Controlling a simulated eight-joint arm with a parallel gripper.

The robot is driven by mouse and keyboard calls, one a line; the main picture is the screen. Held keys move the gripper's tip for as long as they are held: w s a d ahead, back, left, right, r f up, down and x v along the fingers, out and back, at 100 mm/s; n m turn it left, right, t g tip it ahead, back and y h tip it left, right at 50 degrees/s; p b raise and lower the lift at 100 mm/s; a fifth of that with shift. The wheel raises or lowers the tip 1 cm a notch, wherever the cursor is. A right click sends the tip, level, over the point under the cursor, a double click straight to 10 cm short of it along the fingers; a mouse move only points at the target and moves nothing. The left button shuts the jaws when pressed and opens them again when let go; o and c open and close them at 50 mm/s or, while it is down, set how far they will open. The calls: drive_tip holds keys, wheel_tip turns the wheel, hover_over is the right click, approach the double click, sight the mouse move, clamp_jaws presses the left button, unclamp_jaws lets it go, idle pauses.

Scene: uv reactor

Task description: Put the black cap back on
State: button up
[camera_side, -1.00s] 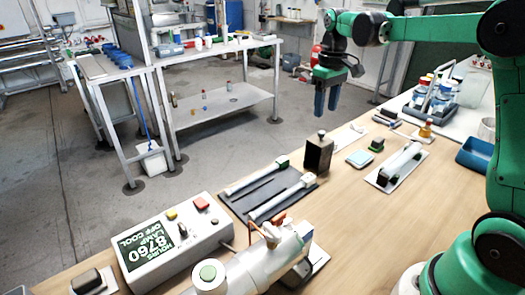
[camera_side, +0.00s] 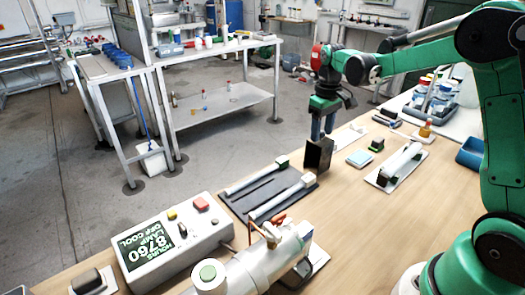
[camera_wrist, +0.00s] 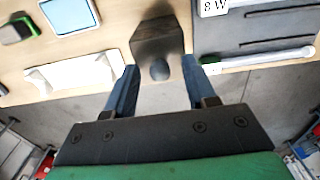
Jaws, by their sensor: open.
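A dark block with a round knob on top, which may be the black cap, stands upright on the wooden bench (camera_side: 318,156). It also shows in the wrist view (camera_wrist: 158,38), with its knob between my fingers. My gripper (camera_side: 322,132) is open, pointing down right over the block's top; its two blue fingers (camera_wrist: 158,66) sit either side of the knob, and I cannot tell whether they touch. A silver cylindrical reactor (camera_side: 262,268) with brass and red fittings lies at the front. I see no certain seat for the cap.
A dark mat (camera_side: 265,193) with white lamp tubes lies left of the block. A white control box (camera_side: 170,240) stands at front left. A pale blue square pad (camera_side: 360,158), a small green-black block (camera_side: 377,144) and a white tray with a tube (camera_side: 402,165) lie to the right.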

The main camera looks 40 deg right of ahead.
drive_tip(key=shift+c, duration=0.2)
clamp_jaws()
drive_tip(key=shift+r, duration=2.25)
drive_tip(key=shift+a+r, duration=0.2)
drive_tip(key=shift+a, duration=0.1)
drive_tip(key=s+a+r, duration=0.5)
drive_tip(key=s+a, duration=0.2)
drive_tip(key=a, duration=0.3)
drive_tip(key=s+a+r, duration=0.6)
drive_tip(key=s+a, duration=0.1)
drive_tip(key=a, duration=0.3)
drive_tip(key=shift+s, duration=0.25)
drive_tip(key=shift+a, duration=0.1)
